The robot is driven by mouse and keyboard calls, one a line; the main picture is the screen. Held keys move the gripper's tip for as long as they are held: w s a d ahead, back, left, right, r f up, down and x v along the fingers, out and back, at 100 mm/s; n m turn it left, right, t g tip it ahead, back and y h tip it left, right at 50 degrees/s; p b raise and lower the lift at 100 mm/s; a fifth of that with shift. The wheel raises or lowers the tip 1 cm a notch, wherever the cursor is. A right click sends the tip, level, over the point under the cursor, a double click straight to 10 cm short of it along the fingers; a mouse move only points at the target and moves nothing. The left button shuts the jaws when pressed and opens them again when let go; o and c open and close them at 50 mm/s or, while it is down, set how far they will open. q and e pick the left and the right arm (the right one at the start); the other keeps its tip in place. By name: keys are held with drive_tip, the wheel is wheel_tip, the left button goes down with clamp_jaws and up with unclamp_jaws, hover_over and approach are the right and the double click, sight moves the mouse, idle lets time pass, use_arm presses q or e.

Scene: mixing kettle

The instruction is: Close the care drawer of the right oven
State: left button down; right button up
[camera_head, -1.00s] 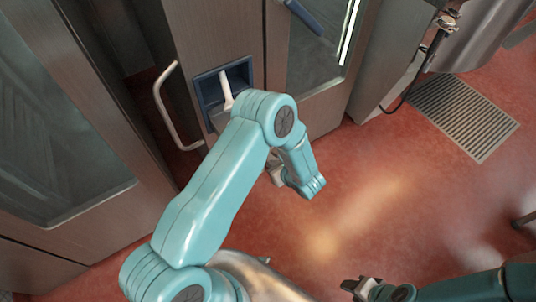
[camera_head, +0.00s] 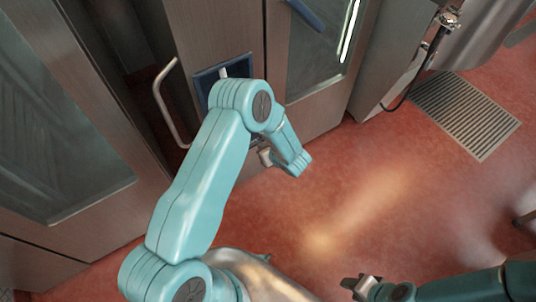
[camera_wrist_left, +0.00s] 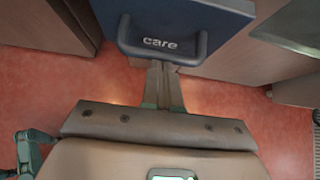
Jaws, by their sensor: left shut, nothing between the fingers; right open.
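The care drawer has a dark blue front (camera_wrist_left: 215,22) with the word "care" and a dark bar handle (camera_wrist_left: 197,50) in the left wrist view. My left gripper (camera_wrist_left: 160,68) is shut and empty, its fingertips close beneath the label at the handle; whether they touch is unclear. In the head view a blue-framed opening (camera_head: 205,79) with a white piece (camera_head: 222,72) shows on the oven column, partly hidden by my left arm. My left gripper (camera_head: 265,156) is low in front of that column. How far out the drawer stands is hidden. My right gripper (camera_head: 354,284) is open and empty above the floor.
A large glass door (camera_head: 60,130) with a vertical metal handle (camera_head: 163,105) is at left. Another glass oven door (camera_head: 315,60) is right of the column. A floor grate (camera_head: 463,115) and steel kettle part (camera_head: 485,35) are at upper right. The red floor (camera_head: 380,200) is clear.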

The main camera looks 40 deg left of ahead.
use_arm(q)
drive_tip(key=w+a+b, duration=0.2)
drive_tip(key=a, duration=0.2)
drive_tip(key=w+a+b, duration=0.2)
drive_tip(key=a, duration=0.3)
drive_tip(key=w+a+b, duration=0.1)
drive_tip(key=a+b, duration=0.1)
drive_tip(key=a, duration=0.3)
drive_tip(key=shift+w+f+b, duration=0.15)
drive_tip(key=shift+w+b, duration=0.2)
drive_tip(key=shift+w, duration=0.05)
drive_tip(key=shift+w+a, duration=0.15)
drive_tip(key=shift+a, duration=0.15)
drive_tip(key=shift+a+r, duration=0.3)
use_arm(e)
wheel_tip(320, 180, down, 8)
use_arm(q)
drive_tip(key=shift+w+a, duration=0.1)
use_arm(e)
drive_tip(key=shift+d, duration=0.1)
